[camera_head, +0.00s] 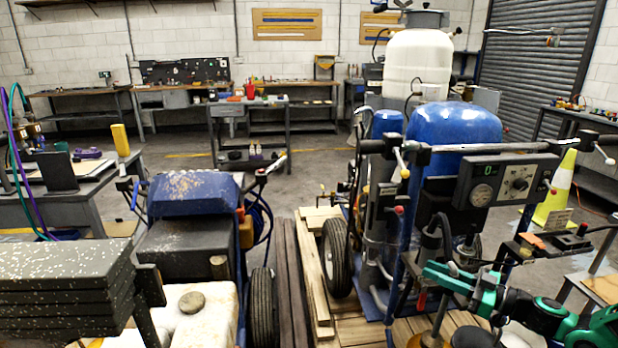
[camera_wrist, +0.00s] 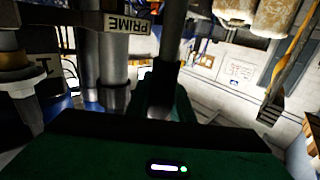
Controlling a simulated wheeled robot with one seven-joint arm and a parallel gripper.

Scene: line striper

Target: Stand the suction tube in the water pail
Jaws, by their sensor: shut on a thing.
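My gripper (camera_head: 440,274), green and black, is at the lower right of the head view, in front of the blue line striper. It is shut on a dark upright tube, which I take to be the suction tube (camera_head: 436,246). In the wrist view the grey tube (camera_wrist: 173,45) rises from between the green fingers (camera_wrist: 166,104). A tan rod (camera_head: 438,318) shows below the gripper; I cannot tell whether it belongs to the tube. The tube's lower end is hidden. I cannot make out the water pail for sure in either view.
The line striper's blue tank (camera_head: 455,122) and control box (camera_head: 506,182) stand close above my gripper. Its PRIME label (camera_wrist: 127,24) is near in the wrist view. A wooden pallet (camera_head: 350,328) lies under the machine. A yellow cone (camera_head: 556,190) stands to the right.

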